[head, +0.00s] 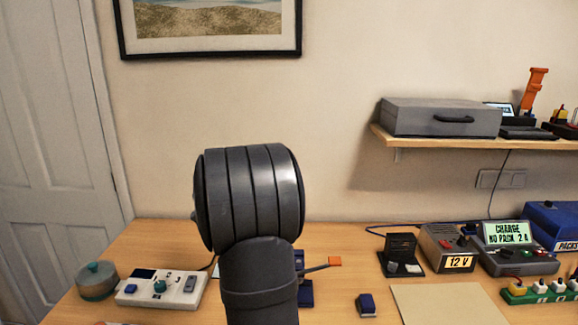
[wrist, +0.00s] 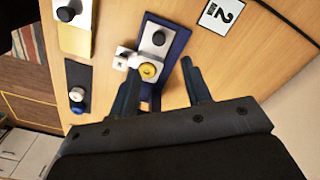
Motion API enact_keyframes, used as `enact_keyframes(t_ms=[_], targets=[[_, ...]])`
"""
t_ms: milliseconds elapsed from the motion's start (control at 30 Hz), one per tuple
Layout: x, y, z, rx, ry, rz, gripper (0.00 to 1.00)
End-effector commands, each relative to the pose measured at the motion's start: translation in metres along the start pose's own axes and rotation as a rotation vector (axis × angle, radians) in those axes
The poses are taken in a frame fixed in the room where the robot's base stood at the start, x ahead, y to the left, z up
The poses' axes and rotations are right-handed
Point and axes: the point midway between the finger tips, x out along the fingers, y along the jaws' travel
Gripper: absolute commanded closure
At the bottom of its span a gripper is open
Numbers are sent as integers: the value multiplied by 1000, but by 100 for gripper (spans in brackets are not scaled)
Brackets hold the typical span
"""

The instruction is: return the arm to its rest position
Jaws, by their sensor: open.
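My gripper (wrist: 159,66) shows in the wrist view with its two dark fingers apart. Between and beyond the fingers is a blue base (wrist: 178,42) carrying a white piece with a black knob and a yellow round part (wrist: 148,71). No object is clearly held, and I cannot tell whether a finger touches the base. In the head view my own dark grey arm stands upright in the middle and hides part of the table; the gripper itself does not show there.
The wooden table (head: 150,248) holds a white control box (head: 160,288), a round green-grey pot (head: 97,281), a small blue block (head: 366,304), a tan mat (head: 450,304) and a 12 V unit (head: 447,246). A shelf (head: 440,146) carries a grey case (head: 440,117).

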Motion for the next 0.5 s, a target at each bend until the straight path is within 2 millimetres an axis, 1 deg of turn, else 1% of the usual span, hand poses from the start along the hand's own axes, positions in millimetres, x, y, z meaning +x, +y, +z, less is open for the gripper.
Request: enact_keyframes(t_ms=[33, 200, 400, 500], targets=[[11, 1, 0, 0, -1, 4, 56], [46, 1, 0, 0, -1, 5, 56], [84, 1, -1, 1, -1, 5, 56], [100, 1, -1, 1, -1, 4, 56]])
